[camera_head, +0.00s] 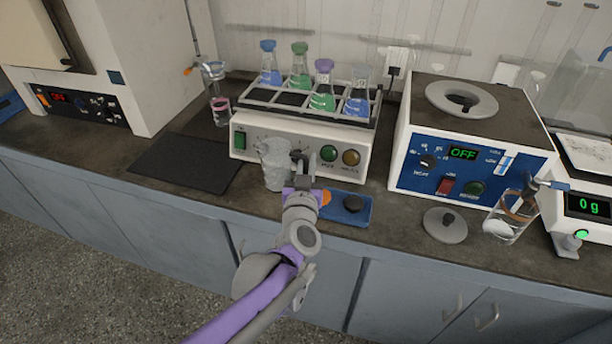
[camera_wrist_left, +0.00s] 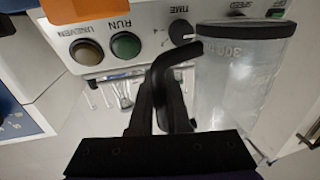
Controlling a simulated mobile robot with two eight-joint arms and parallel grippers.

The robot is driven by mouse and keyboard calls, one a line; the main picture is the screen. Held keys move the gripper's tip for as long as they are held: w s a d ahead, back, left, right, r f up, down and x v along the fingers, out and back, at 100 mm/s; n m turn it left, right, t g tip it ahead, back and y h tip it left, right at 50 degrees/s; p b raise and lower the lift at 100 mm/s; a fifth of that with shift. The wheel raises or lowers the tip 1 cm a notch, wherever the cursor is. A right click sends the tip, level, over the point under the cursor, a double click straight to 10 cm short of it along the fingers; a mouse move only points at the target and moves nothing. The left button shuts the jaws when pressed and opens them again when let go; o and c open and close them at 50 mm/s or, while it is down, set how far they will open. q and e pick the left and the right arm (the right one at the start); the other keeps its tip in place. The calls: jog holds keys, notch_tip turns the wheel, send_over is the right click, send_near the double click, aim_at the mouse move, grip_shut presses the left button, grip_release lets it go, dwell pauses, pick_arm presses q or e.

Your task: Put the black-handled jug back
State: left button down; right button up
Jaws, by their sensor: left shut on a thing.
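The black-handled jug (camera_head: 275,165) is clear, with a black rim and raised markings. It is upright in front of the shaker's control panel in the head view. In the left wrist view the jug (camera_wrist_left: 240,80) fills the right side, with its black handle (camera_wrist_left: 176,75) beside it. My left gripper (camera_head: 301,180) is shut on the handle. I cannot tell whether the jug's base touches the bench. My right gripper is not in view.
The shaker (camera_head: 243,128) holds several stoppered flasks. A blue tray (camera_head: 363,218) with a black knob lies to the jug's right. A black mat (camera_head: 185,163) lies bare to its left.

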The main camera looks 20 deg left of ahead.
pick_arm(q)
notch_tip(320, 180, down, 4)
jog(key=shift+r+b, duration=0.15)
jog(key=shift+b, duration=0.45)
jog(key=shift+r, duration=0.1)
jog(key=shift+f, duration=0.5)
jog(key=c, duration=0.9)
grip_release()
jog(key=shift+r, duration=0.1)
